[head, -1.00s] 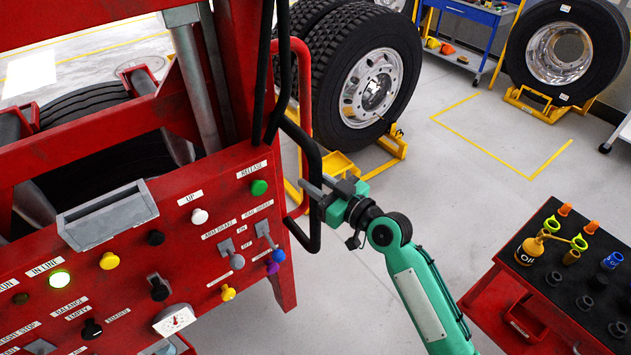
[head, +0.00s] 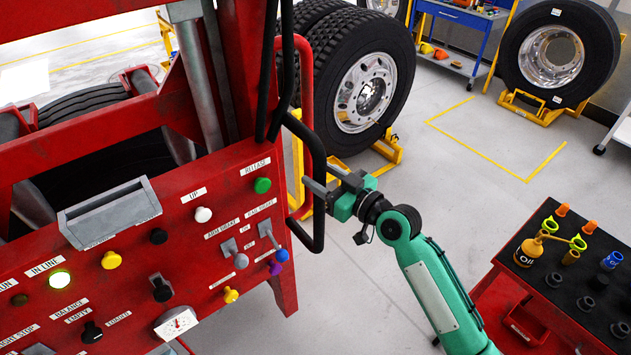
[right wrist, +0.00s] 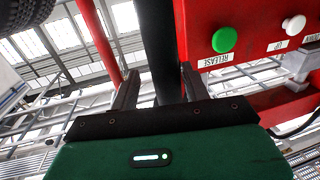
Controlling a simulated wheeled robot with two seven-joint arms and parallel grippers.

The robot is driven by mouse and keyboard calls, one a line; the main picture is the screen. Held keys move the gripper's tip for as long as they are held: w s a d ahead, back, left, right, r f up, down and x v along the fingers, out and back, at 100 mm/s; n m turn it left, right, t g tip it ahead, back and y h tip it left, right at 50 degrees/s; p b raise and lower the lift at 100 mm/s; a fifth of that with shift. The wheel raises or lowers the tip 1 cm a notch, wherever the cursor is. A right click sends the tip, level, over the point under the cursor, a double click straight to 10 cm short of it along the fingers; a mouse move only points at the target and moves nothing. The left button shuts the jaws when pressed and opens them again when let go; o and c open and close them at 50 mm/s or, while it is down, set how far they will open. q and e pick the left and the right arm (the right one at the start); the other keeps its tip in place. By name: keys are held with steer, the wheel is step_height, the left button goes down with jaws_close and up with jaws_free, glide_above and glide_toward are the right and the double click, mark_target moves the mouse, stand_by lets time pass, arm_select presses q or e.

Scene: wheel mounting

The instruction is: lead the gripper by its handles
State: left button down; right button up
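The red machine (head: 150,240) with its button panel fills the left of the head view. Black bent handles stand at its right edge; the nearer handle (head: 319,215) loops down beside the panel. My right gripper (head: 322,190) is at this handle, right of the panel. In the right wrist view the black handle bar (right wrist: 158,45) runs between the two fingers of my right gripper (right wrist: 157,85). A narrow gap seems to show between the left finger and the bar, so the fingers look open around it. My left gripper is not in view.
A red cart (head: 490,300) with oil bottles and funnels stands at the lower right. Truck wheels (head: 365,90) on a yellow stand are behind the handles. Another wheel (head: 550,60) and a blue workbench (head: 455,15) are at the back. The grey floor between is clear.

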steer(key=shift+f, duration=0.1)
steer(key=shift+s+a, duration=0.15)
steer(key=shift+s+d+f+b, duration=0.15)
steer(key=shift+s+d+b, duration=0.15)
steer(key=shift+s+b, duration=0.1)
steer(key=b+v, duration=0.5)
steer(key=v, duration=0.7)
steer(key=shift+d, duration=0.45)
steer(key=shift+s, duration=0.15)
